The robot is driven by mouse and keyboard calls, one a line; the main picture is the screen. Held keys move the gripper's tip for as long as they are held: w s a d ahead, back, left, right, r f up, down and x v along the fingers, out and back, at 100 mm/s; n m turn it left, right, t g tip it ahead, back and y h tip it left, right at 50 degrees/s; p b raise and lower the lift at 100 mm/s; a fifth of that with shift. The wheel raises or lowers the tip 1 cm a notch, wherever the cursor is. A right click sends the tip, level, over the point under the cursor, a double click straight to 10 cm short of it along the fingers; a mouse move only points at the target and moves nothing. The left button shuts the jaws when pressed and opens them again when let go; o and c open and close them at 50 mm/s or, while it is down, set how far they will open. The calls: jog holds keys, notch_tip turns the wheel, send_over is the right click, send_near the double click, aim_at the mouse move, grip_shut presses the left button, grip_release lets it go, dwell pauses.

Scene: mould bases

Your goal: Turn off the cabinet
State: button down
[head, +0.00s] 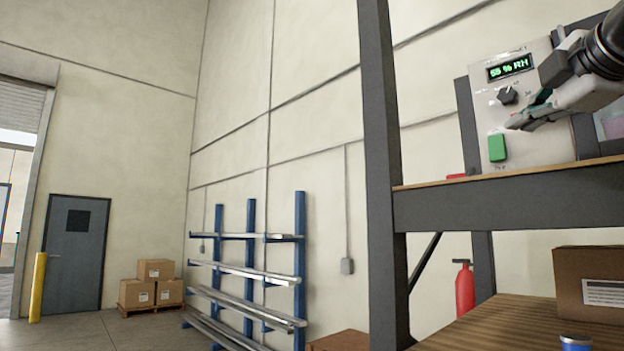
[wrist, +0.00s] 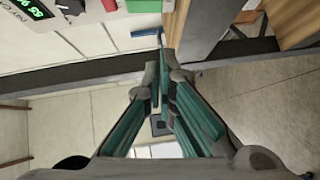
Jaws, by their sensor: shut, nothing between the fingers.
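The cabinet (head: 526,130) is a pale box on the upper rack shelf at the right of the head view. Its front has a lit green display (head: 509,68) with a "% RH" reading, a black knob (head: 507,96) below it, and a green switch (head: 497,148) lower down. In the wrist view the display (wrist: 27,10), knob (wrist: 70,5) and green switch (wrist: 108,4) show at the top left edge. My gripper (head: 514,123) is shut and empty in front of the cabinet, between knob and switch height in the picture. Its fingers (wrist: 158,62) also show in the wrist view.
The grey shelf beam (head: 500,207) runs below the cabinet, and a rack post (head: 378,140) stands to its left. The lower shelf holds a cardboard box (head: 590,285) and a blue can (head: 575,343). A red extinguisher (head: 464,288) stands behind. Open floor lies at left.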

jog(key=shift+w, duration=0.1)
jog(key=p, duration=0.3)
send_near(498, 151)
jog(key=w+a+f, duration=0.1)
jog(key=w+a, duration=0.3)
jog(key=w, duration=0.1)
jog(key=shift+w+d+f, duration=0.15)
jog(key=shift+d+f, duration=0.05)
jog(key=shift+d, duration=0.2)
jog(key=shift+w+d+f, duration=0.15)
jog(key=shift+w+d, duration=0.05)
jog(key=shift+d, duration=0.25)
jog(key=shift+w+d+f+p, duration=0.15)
jog(key=shift+w+d+p, duration=0.15)
jog(key=shift+w+d, duration=0.2)
